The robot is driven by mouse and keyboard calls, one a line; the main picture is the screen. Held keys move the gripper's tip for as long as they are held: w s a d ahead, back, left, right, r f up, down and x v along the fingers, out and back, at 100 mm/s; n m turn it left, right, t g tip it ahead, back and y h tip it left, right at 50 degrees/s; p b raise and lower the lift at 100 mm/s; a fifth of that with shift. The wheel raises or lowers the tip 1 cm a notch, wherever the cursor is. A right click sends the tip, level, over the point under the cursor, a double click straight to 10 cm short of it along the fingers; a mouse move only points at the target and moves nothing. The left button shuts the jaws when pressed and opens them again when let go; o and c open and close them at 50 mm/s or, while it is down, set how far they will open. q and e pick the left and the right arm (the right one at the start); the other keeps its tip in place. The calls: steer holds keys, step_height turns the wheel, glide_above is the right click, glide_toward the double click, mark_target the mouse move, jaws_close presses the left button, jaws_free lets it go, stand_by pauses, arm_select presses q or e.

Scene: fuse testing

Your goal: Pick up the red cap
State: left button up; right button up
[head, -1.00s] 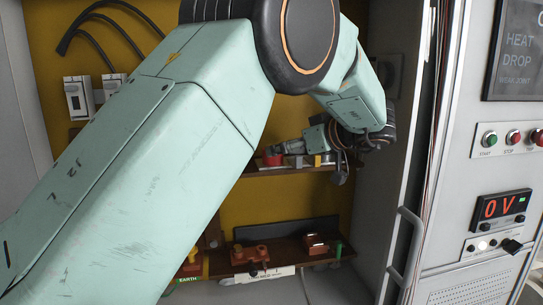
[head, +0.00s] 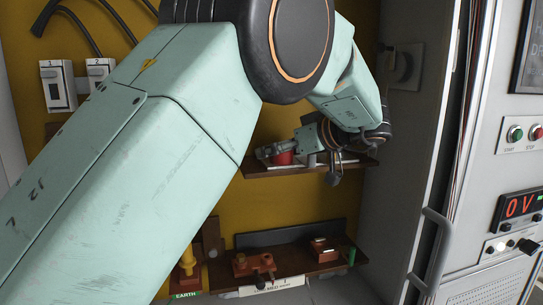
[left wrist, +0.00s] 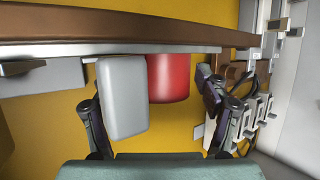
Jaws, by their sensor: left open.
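The red cap (head: 284,158) sits on the upper wooden shelf in the head view, partly hidden by my left gripper. In the left wrist view the red cap (left wrist: 168,78) hangs from the shelf side at the top, as the picture is upside down. A grey block (left wrist: 122,97) stands beside it, nearer the camera, and covers part of its edge. My left gripper (left wrist: 158,115) is open, with its two dark fingers on either side of the grey block and red cap. In the head view my left gripper (head: 315,152) is at the upper shelf. My right gripper is not in view.
The upper shelf (head: 262,172) is narrow, against a yellow back wall. A lower shelf (head: 222,273) bears brown fittings. A grey cabinet side with a handle (head: 430,250) stands to the right, beside a panel reading 0 V (head: 520,205). White switch boxes (head: 58,85) hang at left.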

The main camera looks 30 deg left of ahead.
arm_select(q)
steer(key=shift+v, duration=1.15)
steer(key=shift+x, duration=0.8)
steer(key=c, duration=0.5)
steer(key=shift+c, duration=0.5)
steer(key=shift+s+d+r, duration=0.1)
steer(key=shift+d+r, duration=0.05)
steer(key=shift+d, duration=0.35)
steer(key=c, duration=0.3)
steer(key=shift+a, duration=0.1)
